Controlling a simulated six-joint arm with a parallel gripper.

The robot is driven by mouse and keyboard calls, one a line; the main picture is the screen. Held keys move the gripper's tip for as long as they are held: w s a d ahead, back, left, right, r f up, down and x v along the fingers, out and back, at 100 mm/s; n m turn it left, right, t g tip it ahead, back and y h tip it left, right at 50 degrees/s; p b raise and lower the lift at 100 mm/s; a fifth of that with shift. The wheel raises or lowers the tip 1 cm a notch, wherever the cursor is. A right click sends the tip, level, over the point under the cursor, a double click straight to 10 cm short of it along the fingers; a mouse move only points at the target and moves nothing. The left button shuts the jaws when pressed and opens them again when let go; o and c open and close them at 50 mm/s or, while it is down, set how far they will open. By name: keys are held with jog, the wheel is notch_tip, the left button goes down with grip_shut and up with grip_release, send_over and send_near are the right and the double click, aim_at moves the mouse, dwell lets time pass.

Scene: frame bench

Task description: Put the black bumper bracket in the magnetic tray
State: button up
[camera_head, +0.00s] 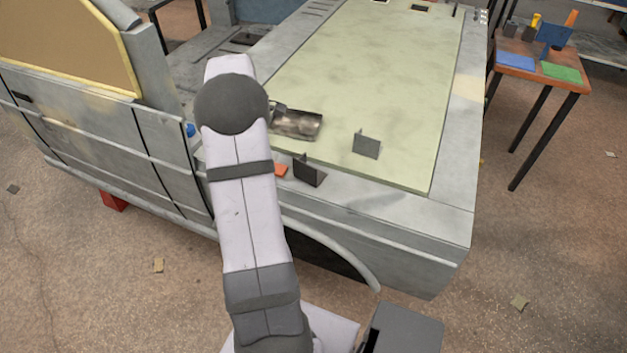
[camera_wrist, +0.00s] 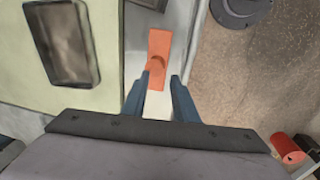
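The black bumper bracket (camera_head: 309,171) stands on the grey metal edge of the vehicle body, beside a small orange piece (camera_head: 281,170). A dark shape at the top edge of the wrist view (camera_wrist: 148,3) looks like part of this bracket, mostly cut off. The metal tray (camera_head: 297,124) lies on the pale green mat; in the wrist view (camera_wrist: 62,44) it is at upper left and looks empty. The orange piece (camera_wrist: 158,47) shows just beyond the fingertips. My arm hides the gripper in the head view.
A grey bracket (camera_head: 367,144) stands on the green mat (camera_head: 400,90), right of the tray. Much of the mat beyond is clear. A wooden table (camera_head: 535,74) with coloured blocks and plates stands at the far right.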

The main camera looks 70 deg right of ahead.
aim_at(310, 173)
jog(key=s+r+g, duration=0.1)
jog(key=s, duration=0.3)
jog(key=s+r+g+y+b, duration=0.1)
jog(key=s+g, duration=0.1)
jog(key=s, duration=0.2)
jog(key=s+d+g+b, duration=0.1)
jog(key=s+g, duration=0.1)
jog(key=s, duration=0.2)
jog(key=shift+s+d+r+y, duration=0.1)
jog(key=shift+s+r+y, duration=0.2)
jog(key=shift+s+r, duration=0.1)
jog(key=shift+a+p+x, duration=0.15)
jog(key=shift+p+x, duration=0.7)
jog(key=shift+x, duration=0.95)
jog(key=shift+a+p+x, duration=0.2)
jog(key=shift+p+x, duration=0.6)
jog(key=shift+x, duration=1)
grip_shut()
